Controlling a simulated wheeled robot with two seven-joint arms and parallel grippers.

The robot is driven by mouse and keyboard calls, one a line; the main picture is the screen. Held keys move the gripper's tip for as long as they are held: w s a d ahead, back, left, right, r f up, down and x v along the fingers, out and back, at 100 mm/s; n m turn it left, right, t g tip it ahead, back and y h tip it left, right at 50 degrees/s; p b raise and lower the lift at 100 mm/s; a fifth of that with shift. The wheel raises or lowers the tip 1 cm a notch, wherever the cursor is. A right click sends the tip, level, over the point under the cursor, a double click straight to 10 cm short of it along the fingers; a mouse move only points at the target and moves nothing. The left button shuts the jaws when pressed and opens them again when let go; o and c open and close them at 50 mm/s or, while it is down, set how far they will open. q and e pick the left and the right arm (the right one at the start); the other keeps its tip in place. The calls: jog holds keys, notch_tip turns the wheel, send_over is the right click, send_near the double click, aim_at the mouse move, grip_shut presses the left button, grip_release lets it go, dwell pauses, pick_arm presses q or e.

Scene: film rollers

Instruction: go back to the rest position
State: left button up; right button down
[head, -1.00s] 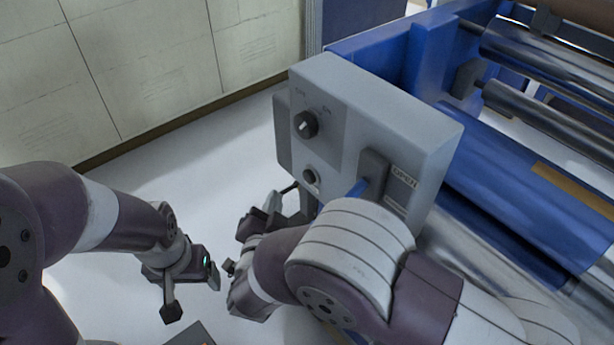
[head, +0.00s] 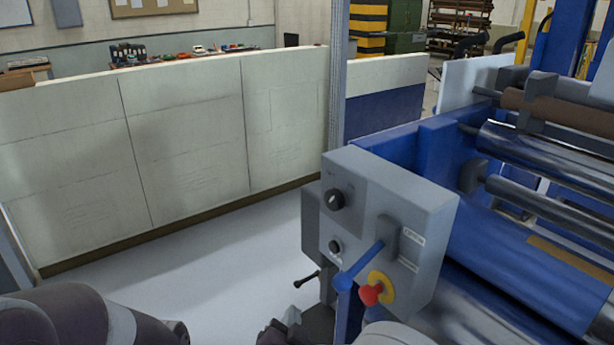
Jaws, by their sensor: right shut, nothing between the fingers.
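The grey control box (head: 400,190) stands right of centre. It carries a black rotary knob (head: 335,199), a small dark knob (head: 335,246), a blue-handled lever (head: 360,266) and a red button (head: 370,295) on a yellow base. My right gripper (head: 284,328) shows only in part at the bottom edge, below and left of the box; it is shut and empty, apart from the controls. My left arm (head: 90,318) crosses the bottom left corner; its gripper is below the picture.
Blue machine with steel rollers (head: 560,160) fills the right side. A pale partition wall (head: 190,150) runs behind, with a cluttered bench beyond. The white floor (head: 210,255) between wall and box is clear. A black-knobbed lever (head: 307,279) juts left from the box.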

jog(key=w+d+f+n+g+y, duration=0.2)
jog(key=w+d+n+g+y, duration=0.1)
jog(key=w+d+n+g, duration=0.15)
pick_arm(q)
jog(key=shift+w+d+f, duration=0.1)
jog(key=shift+w+f, duration=0.05)
jog(key=shift+w, duration=0.6)
pick_arm(e)
jog(key=s+d+f+n+g+h, duration=0.1)
jog(key=s+d+f+n+g, duration=0.1)
jog(key=s+d+g, duration=0.7)
jog(key=s+d+n, duration=0.1)
jog(key=s+d, duration=0.7)
jog(key=s, duration=0.1)
jog(key=shift+s+n+h, duration=0.2)
jog(key=shift+n+h, duration=0.1)
jog(key=shift+n, duration=0.05)
jog(key=shift+g, duration=0.25)
